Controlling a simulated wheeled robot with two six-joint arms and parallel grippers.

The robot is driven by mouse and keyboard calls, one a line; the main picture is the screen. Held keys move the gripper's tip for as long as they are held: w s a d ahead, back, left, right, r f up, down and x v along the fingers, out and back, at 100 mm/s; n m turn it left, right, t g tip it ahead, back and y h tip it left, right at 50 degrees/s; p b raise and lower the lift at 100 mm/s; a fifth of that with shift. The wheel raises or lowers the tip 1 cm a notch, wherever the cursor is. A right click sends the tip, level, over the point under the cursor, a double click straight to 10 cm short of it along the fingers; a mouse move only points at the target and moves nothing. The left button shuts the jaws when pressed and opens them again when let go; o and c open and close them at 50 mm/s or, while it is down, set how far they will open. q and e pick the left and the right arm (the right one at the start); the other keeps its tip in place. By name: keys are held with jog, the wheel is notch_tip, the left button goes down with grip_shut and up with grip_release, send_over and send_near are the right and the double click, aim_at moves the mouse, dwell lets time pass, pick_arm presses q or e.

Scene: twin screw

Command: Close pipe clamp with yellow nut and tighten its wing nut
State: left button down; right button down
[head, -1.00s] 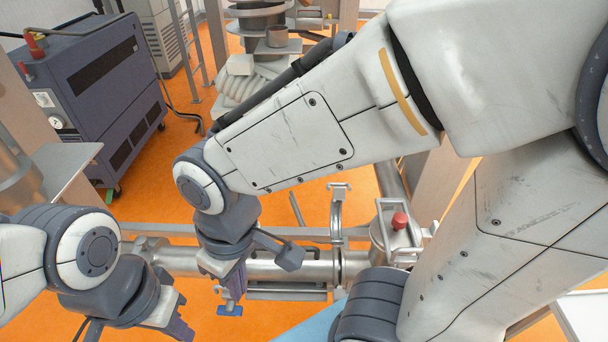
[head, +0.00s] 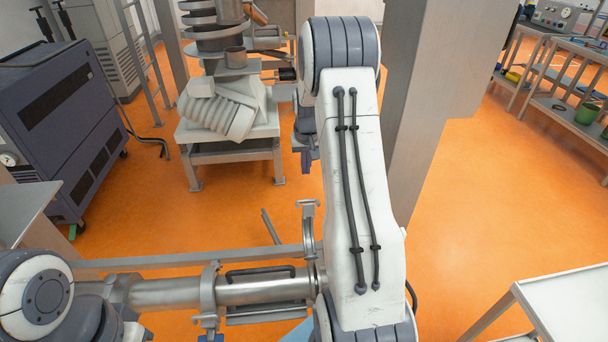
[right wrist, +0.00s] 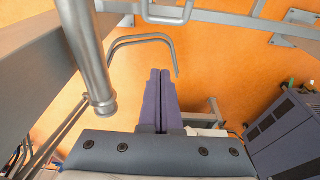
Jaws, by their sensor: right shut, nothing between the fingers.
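A metal pipe (head: 250,290) runs across the lower part of the head view. A grey clamp (head: 208,295) sits around it, with a blue piece (head: 210,337) below. Farther right, a second clamp (head: 308,228) has an upright curved part standing above the pipe and looks open. No yellow nut shows; my right arm hides the pipe to the right. My right gripper (head: 307,158) is beyond the pipe, well away from both clamps. Its purple fingers (right wrist: 160,100) are shut and empty in the right wrist view. My left arm shows at lower left; its fingers are out of frame.
A blue-grey cabinet (head: 60,110) stands at the left. A low stand (head: 235,155) with a white ribbed part is at the back. A thick post (head: 435,100) rises right of my arm, and a white table (head: 560,300) is at lower right. Orange floor is open between.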

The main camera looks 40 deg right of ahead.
notch_tip(320, 180, down, 8)
jog(key=s+a+p, duration=0.1)
jog(key=s+p, duration=0.1)
jog(key=shift+a+r+p, duration=0.15)
jog(key=shift+a+p, duration=0.1)
jog(key=shift+p, duration=0.1)
dwell(0.3)
